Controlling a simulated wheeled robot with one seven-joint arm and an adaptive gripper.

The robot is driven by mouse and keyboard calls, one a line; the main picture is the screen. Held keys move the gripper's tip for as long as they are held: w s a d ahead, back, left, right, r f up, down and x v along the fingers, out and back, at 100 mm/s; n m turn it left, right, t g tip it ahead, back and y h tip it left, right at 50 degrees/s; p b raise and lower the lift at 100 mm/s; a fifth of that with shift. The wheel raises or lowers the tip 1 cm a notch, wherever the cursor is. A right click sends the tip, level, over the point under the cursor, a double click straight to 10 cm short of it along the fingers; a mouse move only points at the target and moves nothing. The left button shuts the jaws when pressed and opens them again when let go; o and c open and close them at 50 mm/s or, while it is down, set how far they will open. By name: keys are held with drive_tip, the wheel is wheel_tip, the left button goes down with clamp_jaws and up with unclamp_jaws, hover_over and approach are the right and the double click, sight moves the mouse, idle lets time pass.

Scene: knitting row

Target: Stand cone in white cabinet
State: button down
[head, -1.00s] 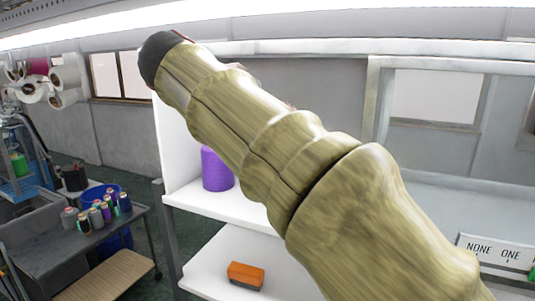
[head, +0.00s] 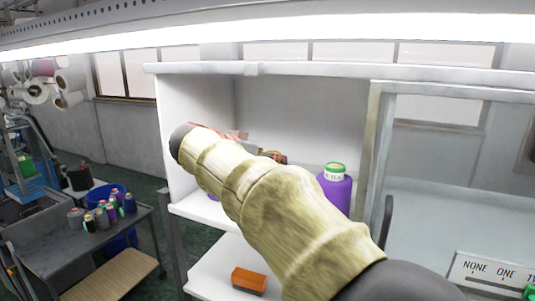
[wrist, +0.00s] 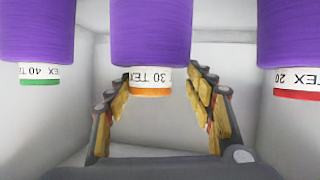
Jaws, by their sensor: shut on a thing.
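The white cabinet (head: 197,110) stands in the middle of the head view, with two shelf levels showing. In the wrist view, seen upside down, my gripper (wrist: 162,80) is shut on a purple cone (wrist: 150,35) with an orange-banded 30 TEX label. Two other purple cones flank it: a green-banded 40 TEX cone (wrist: 35,30) and a red-banded 20 TEX cone (wrist: 295,40). The green-banded cone also stands upright on the upper shelf (head: 335,187) in the head view. My arm hides the held cone there and nearly all of the cone at left. Whether the held cone's base touches the shelf cannot be seen.
An orange block (head: 248,279) lies on the lower shelf. A cabinet post (head: 372,150) stands right of the bay. At left a dark cart (head: 100,240) carries several small spools, near a blue bin (head: 118,200).

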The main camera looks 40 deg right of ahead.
drive_tip(key=shift+s, duration=0.2)
drive_tip(key=shift+w, duration=0.1)
drive_tip(key=shift+f+b, duration=0.2)
drive_tip(key=shift+b, duration=0.1)
drive_tip(key=c, duration=0.7)
unclamp_jaws()
drive_tip(key=shift+c, duration=0.2)
drive_tip(key=shift+r, duration=0.15)
drive_tip(key=b+v, duration=0.3)
drive_tip(key=v, duration=0.9)
